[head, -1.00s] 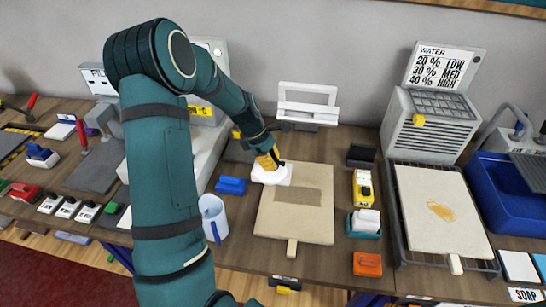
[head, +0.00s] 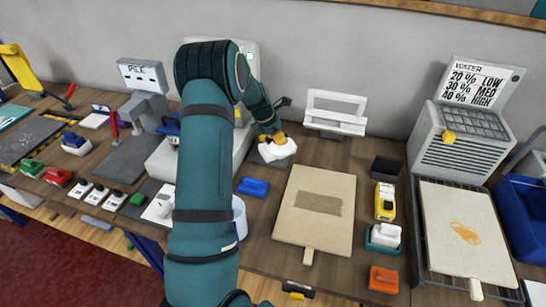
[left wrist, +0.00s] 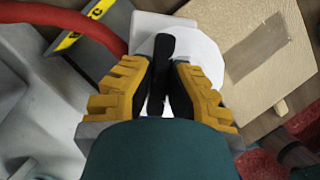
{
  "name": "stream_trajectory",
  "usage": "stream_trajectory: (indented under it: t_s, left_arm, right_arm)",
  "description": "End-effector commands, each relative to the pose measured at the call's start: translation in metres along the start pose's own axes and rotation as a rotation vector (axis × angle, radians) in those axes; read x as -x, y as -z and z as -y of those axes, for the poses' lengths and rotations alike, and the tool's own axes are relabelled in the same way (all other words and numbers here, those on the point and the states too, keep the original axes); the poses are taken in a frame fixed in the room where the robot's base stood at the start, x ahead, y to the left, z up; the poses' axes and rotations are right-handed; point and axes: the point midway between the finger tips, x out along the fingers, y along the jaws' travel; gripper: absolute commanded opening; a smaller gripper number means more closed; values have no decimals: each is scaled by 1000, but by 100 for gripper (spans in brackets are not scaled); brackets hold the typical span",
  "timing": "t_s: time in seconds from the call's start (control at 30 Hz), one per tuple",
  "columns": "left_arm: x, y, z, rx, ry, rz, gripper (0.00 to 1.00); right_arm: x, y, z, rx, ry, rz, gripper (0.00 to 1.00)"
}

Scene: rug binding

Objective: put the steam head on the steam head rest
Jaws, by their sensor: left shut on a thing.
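The steam head (head: 279,150) is a white block with a dark handle. My left gripper (head: 272,136) is shut on that handle, and the grip also shows in the left wrist view (left wrist: 164,78), with the white head (left wrist: 205,50) beyond the fingers. A dark flat pad (head: 254,157), which looks like the steam head rest, lies beneath and beside the head, beyond the board's far left corner. The head hides part of it. I cannot tell whether the head touches it. My right gripper is out of view.
A pale board (head: 335,228) with a darker patch lies right of the arm. A grey machine (head: 165,158) stands left of the pad, and a white frame stand (head: 337,122) stands to its right. A blue block (head: 253,187) and a pale mug (head: 239,217) sit near my arm.

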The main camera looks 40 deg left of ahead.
Motion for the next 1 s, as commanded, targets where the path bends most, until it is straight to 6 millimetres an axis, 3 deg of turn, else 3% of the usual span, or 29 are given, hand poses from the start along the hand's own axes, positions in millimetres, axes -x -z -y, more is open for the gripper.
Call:
stream_trajectory:
  t_s: [0.1, 0.3, 0.47, 0.8, 1.0]
  left_arm:
    - [6, -7, -38, 173, -78, 1, 0]
    - [13, -13, -74, 351, -149, 1, 0]
    - [9, -11, -82, 398, -165, 0, 0]
    - [-38, 9, -82, 400, -165, -1, 0]
    - [-54, 16, -82, 399, -165, -1, 0]
  right_arm:
    - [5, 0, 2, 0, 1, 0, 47]
    - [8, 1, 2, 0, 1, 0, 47]
    - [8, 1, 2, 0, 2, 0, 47]
    - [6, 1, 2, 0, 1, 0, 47]
    - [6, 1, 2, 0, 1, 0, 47]
